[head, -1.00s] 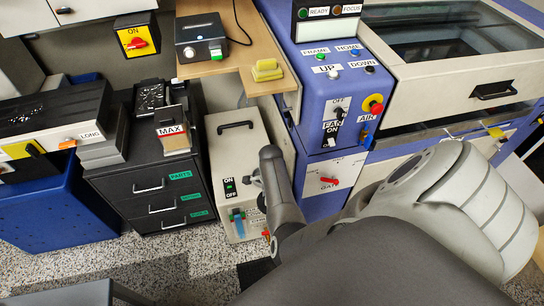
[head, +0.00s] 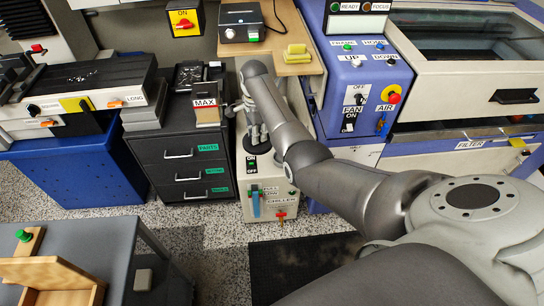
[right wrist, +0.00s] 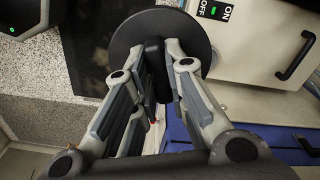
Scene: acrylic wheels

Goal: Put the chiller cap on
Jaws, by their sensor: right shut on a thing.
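The chiller (head: 272,182) is a beige box on the floor with an ON/OFF switch and lower front fittings. My right gripper (head: 257,132) is over its upper part in the head view, partly hidden by my arm. In the right wrist view, my right gripper (right wrist: 154,75) is shut on the black grip of a round black disc, the chiller cap (right wrist: 185,28). The cap overlaps the edge of the chiller (right wrist: 262,72) in that view. I cannot tell whether it touches the chiller. The filler opening is not visible. My left gripper is not in view.
Black drawers (head: 178,170) stand left of the chiller, with the MAX box (head: 207,114) on top. The blue machine (head: 355,75) is close on the right, and a wooden shelf (head: 290,66) is behind. A grey table (head: 120,240) is at lower left. Speckled floor lies in front.

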